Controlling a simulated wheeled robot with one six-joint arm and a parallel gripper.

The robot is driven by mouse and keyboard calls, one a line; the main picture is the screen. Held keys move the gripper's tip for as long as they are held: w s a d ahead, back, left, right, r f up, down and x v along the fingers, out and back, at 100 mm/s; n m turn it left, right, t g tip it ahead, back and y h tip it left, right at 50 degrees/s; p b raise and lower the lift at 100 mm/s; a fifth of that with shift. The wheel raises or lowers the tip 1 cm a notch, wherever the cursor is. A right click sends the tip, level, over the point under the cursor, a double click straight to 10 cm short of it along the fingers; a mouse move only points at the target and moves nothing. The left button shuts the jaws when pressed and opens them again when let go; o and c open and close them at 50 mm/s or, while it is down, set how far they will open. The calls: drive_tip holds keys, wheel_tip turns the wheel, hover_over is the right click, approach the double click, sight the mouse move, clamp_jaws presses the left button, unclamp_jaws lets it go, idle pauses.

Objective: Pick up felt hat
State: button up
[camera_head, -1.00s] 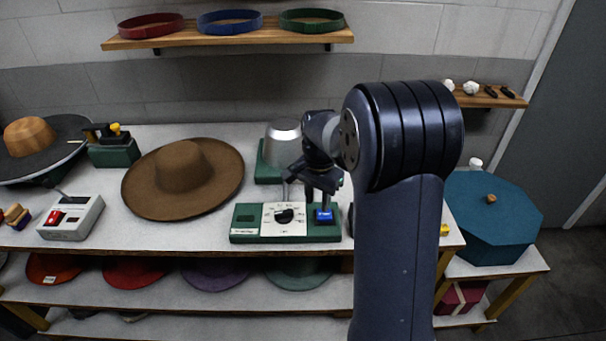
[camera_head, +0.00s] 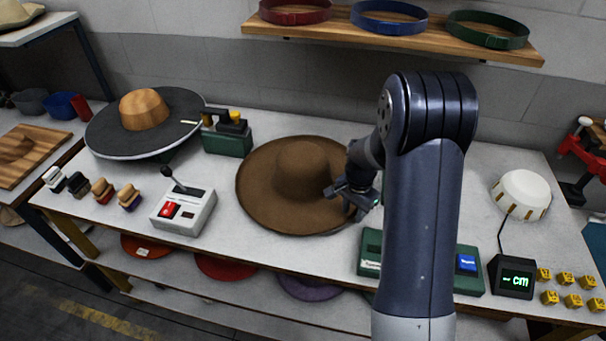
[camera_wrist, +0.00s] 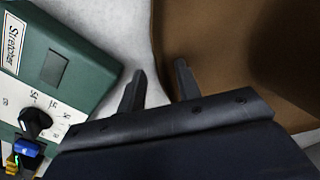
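The brown felt hat (camera_head: 302,170) lies brim down on the white worktable (camera_head: 330,267), its crown upward. In the wrist view the hat (camera_wrist: 215,50) fills the upper right. My gripper (camera_head: 352,204) is at the right edge of the brim. In the wrist view my gripper (camera_wrist: 160,82) is open, its two fingers apart with nothing clearly between them. The left finger is over the white tabletop and the right finger is at or over the brim edge. I cannot tell whether it touches the hat.
The green stretcher base (camera_head: 370,247) sits close on the right, partly behind my arm. A grey control box (camera_head: 184,211) with a lever stands front left of the hat. A green device (camera_head: 228,140) and a wide wooden-crowned form (camera_head: 145,110) stand back left. A shelf (camera_head: 400,35) hangs above.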

drive_tip(key=shift+c, duration=0.4)
clamp_jaws()
drive_tip(key=shift+r, duration=0.15)
wheel_tip(320, 180, up, 18)
drive_tip(key=b, duration=0.2)
idle(0.5)
drive_tip(key=c, duration=0.6)
unclamp_jaws()
